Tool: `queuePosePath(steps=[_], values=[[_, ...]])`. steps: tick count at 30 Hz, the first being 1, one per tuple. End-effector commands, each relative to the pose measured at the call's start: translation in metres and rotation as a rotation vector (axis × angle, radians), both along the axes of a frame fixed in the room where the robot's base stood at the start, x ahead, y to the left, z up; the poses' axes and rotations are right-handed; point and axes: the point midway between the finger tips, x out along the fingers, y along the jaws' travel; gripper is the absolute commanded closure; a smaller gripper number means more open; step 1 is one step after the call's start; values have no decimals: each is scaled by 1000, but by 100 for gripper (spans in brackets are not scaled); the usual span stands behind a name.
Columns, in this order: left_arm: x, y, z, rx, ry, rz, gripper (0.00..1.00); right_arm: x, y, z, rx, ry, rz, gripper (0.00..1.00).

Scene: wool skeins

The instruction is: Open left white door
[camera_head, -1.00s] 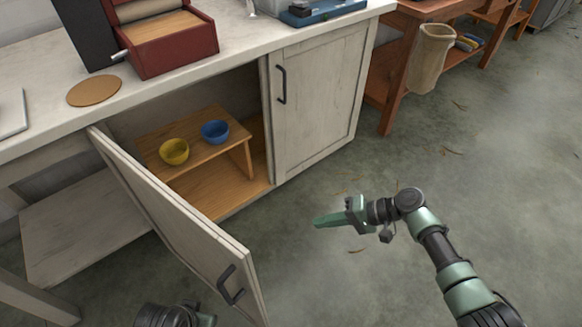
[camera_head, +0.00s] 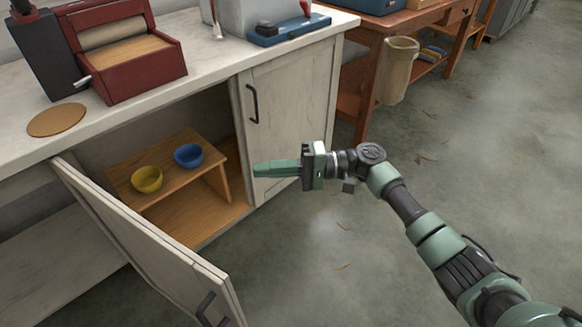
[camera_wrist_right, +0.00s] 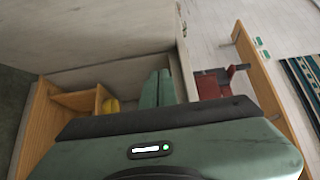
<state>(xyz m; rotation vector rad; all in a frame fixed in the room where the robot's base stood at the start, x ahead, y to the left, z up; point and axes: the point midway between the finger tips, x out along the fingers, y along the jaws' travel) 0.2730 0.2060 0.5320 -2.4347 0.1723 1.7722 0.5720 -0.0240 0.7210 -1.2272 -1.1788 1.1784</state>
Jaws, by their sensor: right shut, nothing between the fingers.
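The left white door (camera_head: 145,245) of the cabinet stands swung open toward me in the head view, its dark handle (camera_head: 205,309) near the bottom edge of the picture. The right white door (camera_head: 292,115) is closed, with a dark handle (camera_head: 252,103). My right gripper (camera_head: 256,170) is shut and empty. Its green fingers point left and overlap the lower part of the right door in the picture; they look apart from both doors. The shut fingers also show in the right wrist view (camera_wrist_right: 157,88). My left gripper is out of view.
Inside the open cabinet, a yellow bowl (camera_head: 147,179) and a blue bowl (camera_head: 188,155) stand on a small wooden shelf (camera_head: 210,170). The countertop (camera_head: 130,120) holds a red box-like machine (camera_head: 125,55) and a round brown disc (camera_head: 57,120).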

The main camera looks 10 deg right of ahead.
Motion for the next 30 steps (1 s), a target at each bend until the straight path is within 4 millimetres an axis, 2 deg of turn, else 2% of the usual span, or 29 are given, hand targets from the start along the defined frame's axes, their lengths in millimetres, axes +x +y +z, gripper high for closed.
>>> queuePosePath(steps=[5, 9, 15, 26, 30], values=[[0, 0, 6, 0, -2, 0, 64, -25, 7, 0, -3, 1, -1, 100], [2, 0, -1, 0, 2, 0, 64, -35, 10, 0, -2, 1, -2, 100], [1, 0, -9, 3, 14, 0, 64, -38, 11, 0, -1, 1, -2, 100], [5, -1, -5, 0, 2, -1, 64, -40, 14, 0, -1, 1, -5, 100], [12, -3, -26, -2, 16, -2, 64, -46, 21, 2, 0, 2, -15, 100]])
